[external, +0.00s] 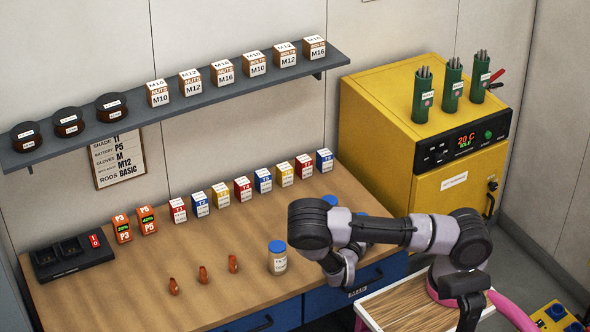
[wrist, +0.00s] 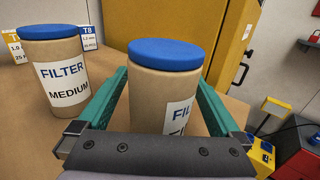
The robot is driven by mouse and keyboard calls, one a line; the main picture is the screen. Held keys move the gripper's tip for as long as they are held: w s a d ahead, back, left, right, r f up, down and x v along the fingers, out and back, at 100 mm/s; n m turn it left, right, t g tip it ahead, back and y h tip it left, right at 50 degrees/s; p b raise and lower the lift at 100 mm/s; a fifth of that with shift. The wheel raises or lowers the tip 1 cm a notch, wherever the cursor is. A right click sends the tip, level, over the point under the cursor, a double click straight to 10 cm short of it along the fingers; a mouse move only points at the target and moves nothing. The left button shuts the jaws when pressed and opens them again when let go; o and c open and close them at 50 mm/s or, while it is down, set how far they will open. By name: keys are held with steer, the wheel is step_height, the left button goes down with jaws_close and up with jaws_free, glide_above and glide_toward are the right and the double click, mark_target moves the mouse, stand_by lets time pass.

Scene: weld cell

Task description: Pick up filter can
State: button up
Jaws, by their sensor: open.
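In the wrist view, a tan filter can (wrist: 160,88) with a blue lid and a partly visible white label stands upright between the two green fingers of my gripper (wrist: 163,100). The fingers are open, one on each side of it. The near finger mount hides its lower part. A second can (wrist: 55,75), labelled FILTER MEDIUM, stands to the left, outside the fingers. In the external view, one can (external: 277,262) stands clear near the bench's front. Blue lids (external: 330,200) show behind my arm, which hides my gripper there.
The wooden bench (external: 120,290) carries a row of small coloured boxes (external: 243,189), battery packs (external: 122,229), a charger (external: 72,257) and orange-brown pieces (external: 203,274). A yellow rod oven (external: 390,115) stands close at the bench's right end. A shelf (external: 200,103) runs above.

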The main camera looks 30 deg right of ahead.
steer(key=shift+c, duration=0.3)
steer(key=c, duration=1.4)
steer(key=shift+r, duration=0.1)
